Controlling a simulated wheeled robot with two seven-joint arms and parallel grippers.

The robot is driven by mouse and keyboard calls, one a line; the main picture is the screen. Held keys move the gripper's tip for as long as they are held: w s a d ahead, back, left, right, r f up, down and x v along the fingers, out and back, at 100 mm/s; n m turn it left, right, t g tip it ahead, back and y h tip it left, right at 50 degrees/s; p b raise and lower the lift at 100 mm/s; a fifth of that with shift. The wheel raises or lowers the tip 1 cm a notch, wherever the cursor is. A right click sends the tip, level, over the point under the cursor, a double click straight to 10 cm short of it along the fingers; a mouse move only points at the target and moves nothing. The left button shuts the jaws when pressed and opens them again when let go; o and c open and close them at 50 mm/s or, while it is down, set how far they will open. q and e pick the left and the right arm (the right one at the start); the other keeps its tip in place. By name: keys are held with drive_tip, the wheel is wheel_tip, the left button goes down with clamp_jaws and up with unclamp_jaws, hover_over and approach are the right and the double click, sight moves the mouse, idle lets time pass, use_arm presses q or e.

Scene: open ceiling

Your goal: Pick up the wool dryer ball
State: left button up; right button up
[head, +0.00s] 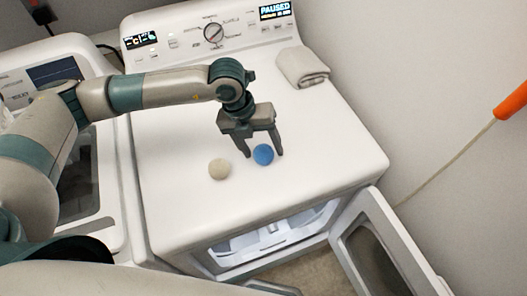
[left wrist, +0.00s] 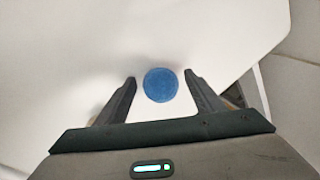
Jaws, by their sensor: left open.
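Two balls sit on the white dryer top (head: 320,130). One is a beige ball (head: 219,169); the other is a blue ball (head: 263,155), which also shows in the left wrist view (left wrist: 160,85). Which of them is wool I cannot tell for sure from their surfaces. My left gripper (head: 262,153) points down, open and empty, with the blue ball between its fingertips, a gap on each side. The beige ball is just outside the fingers, to the left in the head view. My right gripper is not in view.
A folded grey cloth (head: 302,67) lies at the back right of the dryer top, near the control panel (head: 210,35). The dryer door (head: 385,255) hangs open at the front. A washer (head: 60,75) stands at left.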

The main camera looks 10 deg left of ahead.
sight(270, 149)
use_arm(q)
drive_tip(key=c, duration=1.1)
drive_tip(key=shift+r+b, duration=0.5)
drive_tip(key=r+b, duration=0.1)
drive_tip(key=d+r+b, duration=0.1)
drive_tip(key=r, duration=0.1)
drive_tip(key=shift+r, duration=0.1)
drive_tip(key=shift+s+d+r+b, duration=0.35)
drive_tip(key=shift+d+r+b, duration=0.65)
drive_tip(key=shift+d, duration=0.75)
drive_tip(key=shift+s+d+r+b, duration=0.5)
drive_tip(key=shift+d+r, duration=0.75)
drive_tip(key=shift+d, duration=0.5)
drive_tip(key=shift+s+d+r+b, duration=0.25)
drive_tip(key=shift+d+r+b, duration=0.75)
drive_tip(key=shift+d, duration=0.75)
drive_tip(key=shift+r, duration=0.15)
